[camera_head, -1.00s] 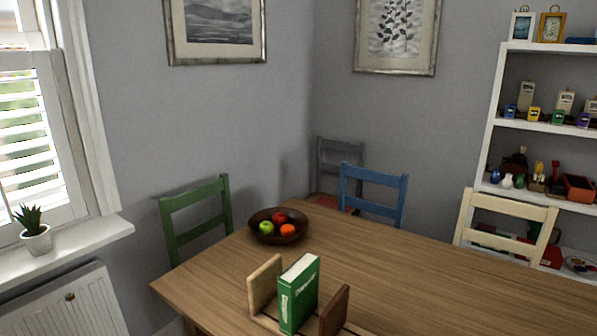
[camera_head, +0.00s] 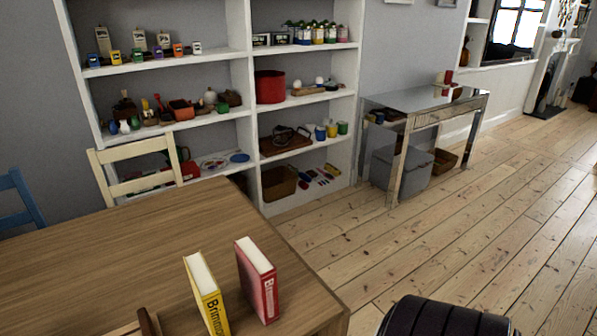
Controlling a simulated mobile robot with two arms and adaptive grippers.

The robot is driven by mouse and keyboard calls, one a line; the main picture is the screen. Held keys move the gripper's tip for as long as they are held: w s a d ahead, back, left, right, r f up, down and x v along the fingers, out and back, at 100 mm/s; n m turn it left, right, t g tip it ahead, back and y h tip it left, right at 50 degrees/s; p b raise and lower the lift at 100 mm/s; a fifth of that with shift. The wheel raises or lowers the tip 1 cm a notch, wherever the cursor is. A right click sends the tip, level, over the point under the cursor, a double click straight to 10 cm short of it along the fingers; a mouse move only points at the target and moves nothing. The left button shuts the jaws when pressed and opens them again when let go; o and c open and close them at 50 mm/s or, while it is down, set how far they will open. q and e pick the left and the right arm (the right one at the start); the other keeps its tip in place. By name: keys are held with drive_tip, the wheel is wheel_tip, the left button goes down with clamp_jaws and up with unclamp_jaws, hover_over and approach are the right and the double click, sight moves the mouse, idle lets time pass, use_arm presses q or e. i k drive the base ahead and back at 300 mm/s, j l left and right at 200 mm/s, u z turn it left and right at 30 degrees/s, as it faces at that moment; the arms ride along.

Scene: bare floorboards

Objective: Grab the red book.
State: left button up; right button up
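The red book (camera_head: 257,281) stands upright near the right end of the wooden table, its spine turned towards me. A yellow book (camera_head: 207,296) stands just left of it, with a small gap between them. The lower part of the yellow book is cut off by the frame's bottom edge. Neither gripper shows in the head view.
The wooden table (camera_head: 150,239) fills the lower left, with a cream chair (camera_head: 134,168) behind it. A white shelf unit (camera_head: 245,100) stands behind. A mirrored side table (camera_head: 420,102) is further right. The floorboards (camera_head: 470,235) on the right are largely bare.

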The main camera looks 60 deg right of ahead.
sight(257, 274)
drive_tip(key=z, duration=1.4)
drive_tip(key=i+l+u, duration=0.3)
drive_tip(key=i+l, duration=0.05)
drive_tip(key=l, duration=0.05)
